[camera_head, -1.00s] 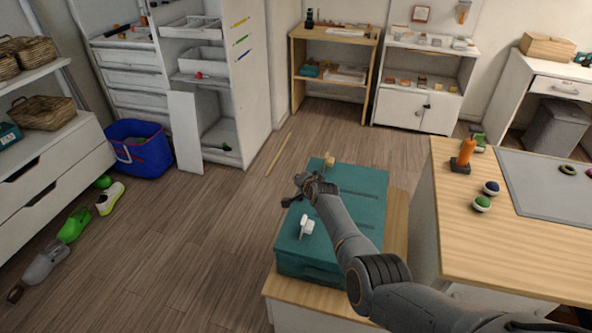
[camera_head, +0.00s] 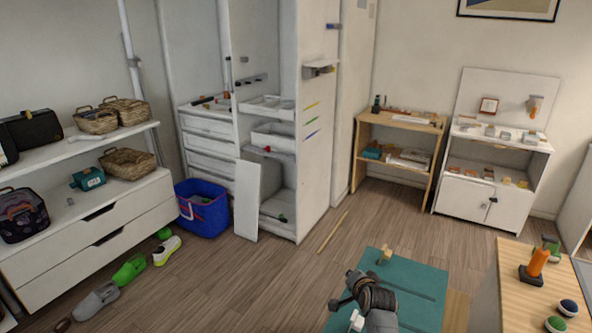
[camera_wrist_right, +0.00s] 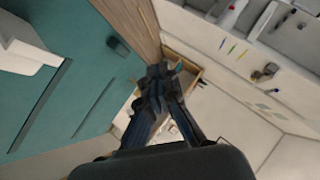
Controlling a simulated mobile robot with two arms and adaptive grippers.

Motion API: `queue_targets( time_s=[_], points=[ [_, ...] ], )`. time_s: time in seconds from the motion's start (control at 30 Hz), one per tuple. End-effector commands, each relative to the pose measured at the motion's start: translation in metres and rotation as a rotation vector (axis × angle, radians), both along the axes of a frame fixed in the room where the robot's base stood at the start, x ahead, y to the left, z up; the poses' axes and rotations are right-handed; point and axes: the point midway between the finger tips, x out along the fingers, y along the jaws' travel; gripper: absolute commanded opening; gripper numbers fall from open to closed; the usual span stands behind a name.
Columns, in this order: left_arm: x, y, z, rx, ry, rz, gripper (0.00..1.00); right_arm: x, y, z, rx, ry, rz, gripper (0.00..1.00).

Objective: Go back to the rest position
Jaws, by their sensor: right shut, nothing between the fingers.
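My right gripper (camera_head: 345,301) is at the bottom of the head view, above the teal case (camera_head: 418,285), with my arm behind it cut off by the lower edge. In the right wrist view the fingers of the right gripper (camera_wrist_right: 158,75) are together and hold nothing. The teal case also fills the upper left of that view (camera_wrist_right: 90,60). My left gripper is not in view.
A small wooden piece (camera_head: 385,256) and a partly hidden white piece (camera_head: 357,320) are on the case. A wooden-topped counter (camera_head: 510,275) stands at right. A blue basket (camera_head: 203,212) and shoes (camera_head: 130,270) are on the floor at left.

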Motion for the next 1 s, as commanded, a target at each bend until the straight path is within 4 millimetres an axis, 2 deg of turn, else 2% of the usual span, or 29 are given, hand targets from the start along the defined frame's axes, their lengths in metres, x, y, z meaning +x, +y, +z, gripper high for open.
queue_targets(
  time_s=[0.03,0.07,0.17,0.23,0.3,0.4,0.5,0.7,1.0],
  points=[
    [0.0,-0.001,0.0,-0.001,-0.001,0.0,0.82,-0.021,-0.01,-0.013,-0.044,0.034,0.016,0.0],
    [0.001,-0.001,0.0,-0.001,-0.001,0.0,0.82,-0.034,-0.015,-0.019,-0.076,0.057,0.03,0.0],
    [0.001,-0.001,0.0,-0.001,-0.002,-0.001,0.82,-0.094,-0.029,-0.039,-0.206,0.155,0.113,0.0],
    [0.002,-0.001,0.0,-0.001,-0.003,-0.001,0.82,-0.143,-0.033,-0.049,-0.299,0.231,0.192,0.0],
    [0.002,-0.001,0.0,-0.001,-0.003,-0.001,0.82,-0.193,-0.032,-0.053,-0.383,0.304,0.282,0.0],
    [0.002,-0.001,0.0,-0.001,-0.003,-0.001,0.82,-0.257,-0.026,-0.053,-0.475,0.394,0.408,0.0],
    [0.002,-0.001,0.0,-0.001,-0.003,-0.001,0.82,-0.303,-0.019,-0.048,-0.531,0.454,0.507,0.0],
    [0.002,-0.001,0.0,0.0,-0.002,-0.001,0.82,-0.371,-0.007,-0.035,-0.596,0.534,0.659,0.0],
    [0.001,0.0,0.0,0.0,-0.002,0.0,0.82,-0.441,0.006,-0.014,-0.642,0.606,0.825,0.0]
  ],
)
